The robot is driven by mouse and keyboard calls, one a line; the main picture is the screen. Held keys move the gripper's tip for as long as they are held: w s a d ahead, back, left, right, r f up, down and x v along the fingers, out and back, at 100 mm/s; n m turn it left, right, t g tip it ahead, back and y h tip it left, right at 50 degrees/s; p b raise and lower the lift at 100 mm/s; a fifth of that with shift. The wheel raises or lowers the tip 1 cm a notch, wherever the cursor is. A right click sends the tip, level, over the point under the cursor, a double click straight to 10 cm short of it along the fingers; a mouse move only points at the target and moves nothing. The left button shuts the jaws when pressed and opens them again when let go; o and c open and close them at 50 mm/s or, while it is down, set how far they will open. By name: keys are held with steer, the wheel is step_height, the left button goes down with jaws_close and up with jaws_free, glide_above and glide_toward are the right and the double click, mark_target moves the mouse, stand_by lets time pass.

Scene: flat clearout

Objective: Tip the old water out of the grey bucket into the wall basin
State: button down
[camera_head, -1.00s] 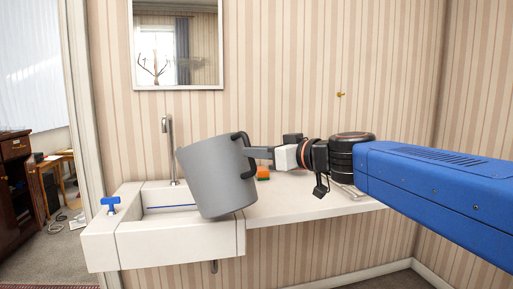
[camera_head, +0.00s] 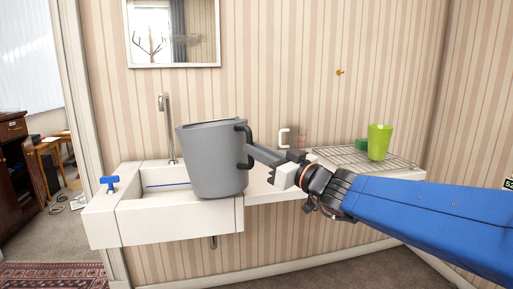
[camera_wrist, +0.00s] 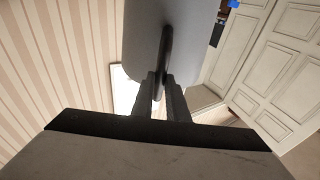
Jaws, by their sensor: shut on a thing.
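The grey bucket (camera_head: 210,165) hangs nearly upright from my gripper, its rim close to level. Its side also fills the top of the wrist view (camera_wrist: 145,35). My gripper (camera_head: 250,158) is shut on the bucket's dark side handle (camera_head: 241,136), to the right of the bucket; the fingers (camera_wrist: 162,90) also show on it in the wrist view. The white wall basin (camera_head: 180,217) lies behind and below the bucket, which covers its right part. I cannot tell the gap between them. The water inside the bucket is not visible.
On the right are a wire drying rack (camera_head: 345,158), a green cup (camera_head: 379,142) and a white mug (camera_head: 285,138). A mirror (camera_head: 173,35) hangs above.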

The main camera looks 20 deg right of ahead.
mark_target(253, 162)
steer(key=shift+t+y, duration=0.4)
steer(key=shift+t, duration=0.5)
steer(key=shift+w+a+f, duration=0.1)
steer(key=shift+w+f, duration=0.1)
steer(key=shift+f, duration=0.85)
steer(key=shift+w+a+f, duration=0.1)
steer(key=shift+w+f, duration=0.05)
steer(key=shift+f, duration=0.85)
steer(key=shift+r, duration=0.15)
steer(key=shift+r, duration=1.9)
